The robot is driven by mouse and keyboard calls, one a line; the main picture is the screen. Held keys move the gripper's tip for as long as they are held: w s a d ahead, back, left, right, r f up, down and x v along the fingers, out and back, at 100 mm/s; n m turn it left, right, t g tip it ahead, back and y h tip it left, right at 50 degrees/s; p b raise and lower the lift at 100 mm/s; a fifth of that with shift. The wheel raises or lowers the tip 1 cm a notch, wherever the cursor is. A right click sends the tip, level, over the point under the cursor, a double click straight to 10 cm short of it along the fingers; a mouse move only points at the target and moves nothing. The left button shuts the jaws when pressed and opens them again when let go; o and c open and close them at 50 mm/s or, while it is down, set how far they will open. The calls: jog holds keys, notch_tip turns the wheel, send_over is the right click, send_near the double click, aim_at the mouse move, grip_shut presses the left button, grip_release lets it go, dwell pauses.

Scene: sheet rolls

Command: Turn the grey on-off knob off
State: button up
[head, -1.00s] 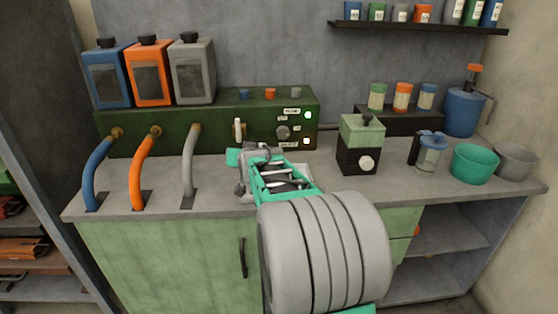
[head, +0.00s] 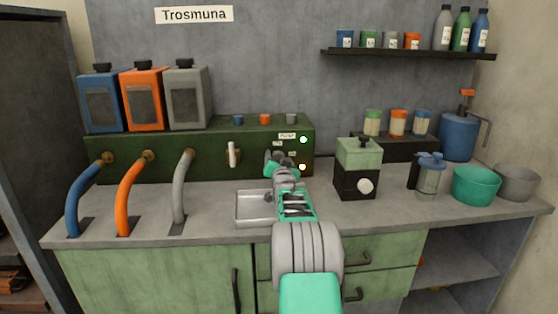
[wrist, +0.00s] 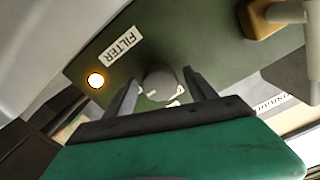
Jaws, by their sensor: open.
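The grey knob (wrist: 160,83) is on the front of the dark green box and shows in the wrist view between my gripper's two fingers. A white label reading FILTER is beside it, with small white marks close around the knob. My gripper (wrist: 160,77) is open, with one finger on either side of the knob; I cannot tell whether they touch it. In the head view my gripper (head: 282,160) is in front of the green box (head: 205,157) and hides most of the knob. A green light (head: 303,139) and a pale light (head: 303,167) glow on the panel.
A white-handled tap (head: 233,154) is left of my gripper, above a metal sink tray (head: 254,208). A green-and-black grinder (head: 357,168) stands to the right. Blue, orange and grey hoses (head: 183,185) are at the left.

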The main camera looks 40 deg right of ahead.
jog(key=shift+c, duration=0.5)
jog(key=c, duration=1.3)
jog(key=shift+f+n+b, duration=0.1)
jog(key=shift+n+b, duration=0.2)
jog(key=shift+b, duration=0.15)
jog(key=n+b, duration=0.2)
jog(key=shift+f+n, duration=0.15)
jog(key=shift+n, duration=0.15)
jog(key=n+b, duration=0.4)
jog(key=n, duration=0.1)
jog(key=n+b, duration=0.2)
jog(key=n, duration=0.3)
jog(key=n+b, duration=0.1)
jog(key=n, duration=0.3)
jog(key=shift+n, duration=0.3)
